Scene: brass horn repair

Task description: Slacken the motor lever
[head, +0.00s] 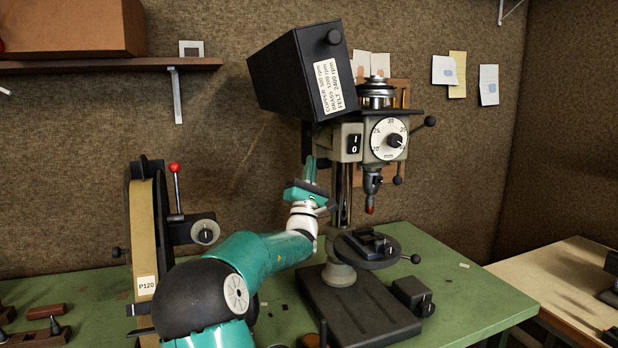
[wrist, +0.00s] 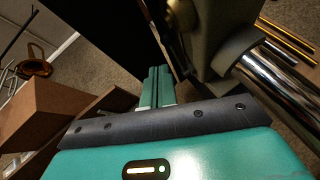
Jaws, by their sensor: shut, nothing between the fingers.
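The grey bench drill press (head: 353,141) stands on the green bench with its tilted black cover (head: 289,75) above and its pulley stack (head: 375,90) exposed. I cannot make out the motor lever for certain in either view. My gripper (head: 310,165) points upward just left of the drill's chrome column, below the black cover. In the wrist view, my gripper (wrist: 156,75) is shut and empty. There, a dark rounded part (wrist: 180,18) is above and right of the fingertips, and the column (wrist: 280,80) is at the right. I cannot tell whether the fingertips touch anything.
A belt sander (head: 144,230) with a red-knobbed lever (head: 174,168) stands at the left. The drill's round table (head: 366,258) and a small dark block (head: 412,294) are at the right. A shelf (head: 110,66) with a box is on the wall. The bench's right end has free room.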

